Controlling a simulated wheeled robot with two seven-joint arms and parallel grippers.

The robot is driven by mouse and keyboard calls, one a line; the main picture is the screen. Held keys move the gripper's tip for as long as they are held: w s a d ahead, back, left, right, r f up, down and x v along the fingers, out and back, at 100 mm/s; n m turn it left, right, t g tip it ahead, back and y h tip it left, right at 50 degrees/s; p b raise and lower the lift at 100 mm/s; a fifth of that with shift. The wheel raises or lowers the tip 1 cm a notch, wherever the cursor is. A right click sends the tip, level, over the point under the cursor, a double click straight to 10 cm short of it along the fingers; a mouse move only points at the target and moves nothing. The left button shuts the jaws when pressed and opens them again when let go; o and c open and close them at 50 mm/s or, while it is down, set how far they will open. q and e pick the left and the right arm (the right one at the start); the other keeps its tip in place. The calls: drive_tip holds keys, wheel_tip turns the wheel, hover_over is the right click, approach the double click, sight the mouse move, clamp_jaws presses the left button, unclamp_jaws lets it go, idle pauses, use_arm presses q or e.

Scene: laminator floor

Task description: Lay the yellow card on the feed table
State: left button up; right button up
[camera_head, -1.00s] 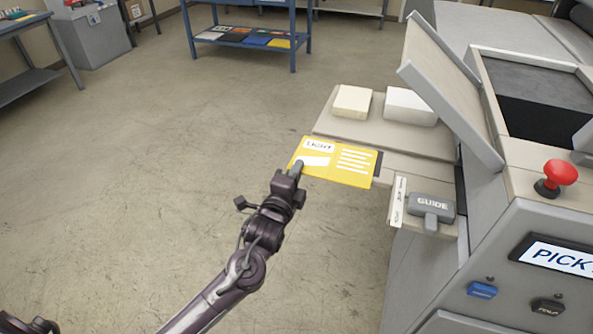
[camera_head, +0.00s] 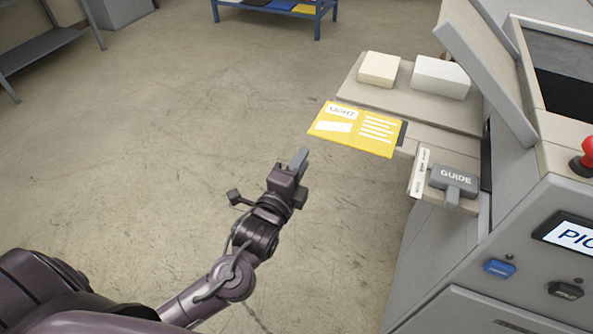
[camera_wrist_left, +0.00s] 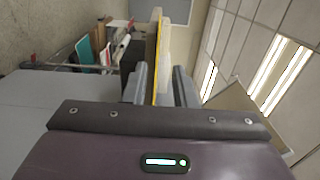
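The yellow card (camera_head: 350,138), printed with "LIGHT" and white lines, lies flat at the near edge of the feed table (camera_head: 408,106) in the head view. Its left part reaches out past the table's edge. My left gripper (camera_head: 300,158) is below and left of the card, clear of it. In the left wrist view the fingers (camera_wrist_left: 160,88) stand apart, and the card (camera_wrist_left: 157,60) shows edge-on beyond the gap. The gripper looks open and empty. My right gripper is not in view.
A cream block (camera_head: 379,69) and a white block (camera_head: 440,77) sit on the table's far part. The grey GUIDE handle (camera_head: 455,178) is right of the card. The machine's raised panel (camera_head: 487,65) stands at the right.

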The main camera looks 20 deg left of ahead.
use_arm(q)
drive_tip(key=s+a+f+n+g, duration=0.2)
drive_tip(key=s+f+n+g, duration=0.15)
drive_tip(key=f, duration=0.95)
drive_tip(key=s+a+f+n+g+y, duration=0.1)
drive_tip(key=s+a+f+n+g, duration=0.2)
drive_tip(key=f, duration=1.1)
drive_tip(key=s+a+f+n+g, duration=0.1)
drive_tip(key=s+a+f+g, duration=0.3)
drive_tip(key=f, duration=0.9)
drive_tip(key=s+d+f+n+g, duration=0.1)
drive_tip(key=s+f+n+g, duration=0.1)
drive_tip(key=s+f, duration=0.4)
drive_tip(key=s+d+f+n+g, duration=0.1)
drive_tip(key=s+f, duration=0.5)
drive_tip(key=s, duration=0.7)
drive_tip(key=s+d+f+n+g, duration=0.1)
drive_tip(key=s+f+n+g, duration=0.2)
drive_tip(key=s, duration=0.7)
wheel_tip(320, 180, down, 3)
drive_tip(key=shift+s+d+f+n, duration=0.15)
drive_tip(key=shift+s+d+n, duration=0.2)
drive_tip(key=shift+n, duration=0.9)
drive_tip(key=shift+w+g, duration=0.1)
drive_tip(key=shift+g, duration=0.15)
